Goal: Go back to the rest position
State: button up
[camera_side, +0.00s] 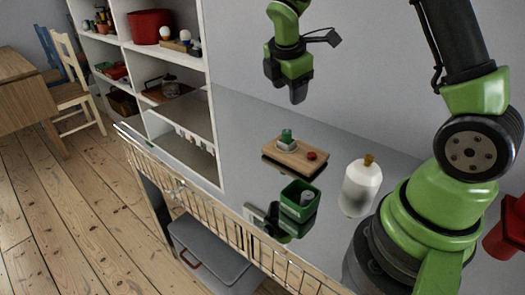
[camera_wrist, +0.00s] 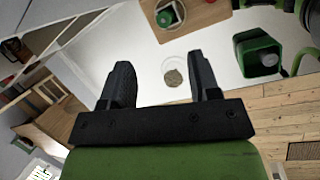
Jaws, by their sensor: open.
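My gripper (camera_side: 298,95) hangs high above the grey, shiny worktop in the side view, fingers pointing down, well clear of the objects below. In the wrist view its two black fingers (camera_wrist: 163,82) stand apart. The gripper is open and nothing shows held between them. A round, see-through thing with a tan middle (camera_wrist: 173,77) lies beyond the fingertips in that view; I cannot tell what it is.
A wooden board (camera_side: 312,172) bears a small block with a green top and a red piece. A green container (camera_side: 300,204) and a white bottle (camera_side: 361,187) with a brown stopper stand nearer my base. A shelf unit (camera_side: 202,62) stands left; air around my gripper is free.

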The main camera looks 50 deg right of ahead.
jog(key=s+a+r+m+t+y, duration=0.3)
jog(key=s+a+r+m, duration=0.3)
jog(key=s+m, duration=0.3)
jog(key=s+a+r+m+t+y, duration=0.2)
jog(key=s+a+r+m, duration=0.4)
jog(key=s+a+m, duration=0.2)
jog(key=shift+s+r+m+t+y, duration=0.4)
jog(key=shift+s+m, duration=0.2)
jog(key=shift+s, duration=0.05)
dwell(0.3)
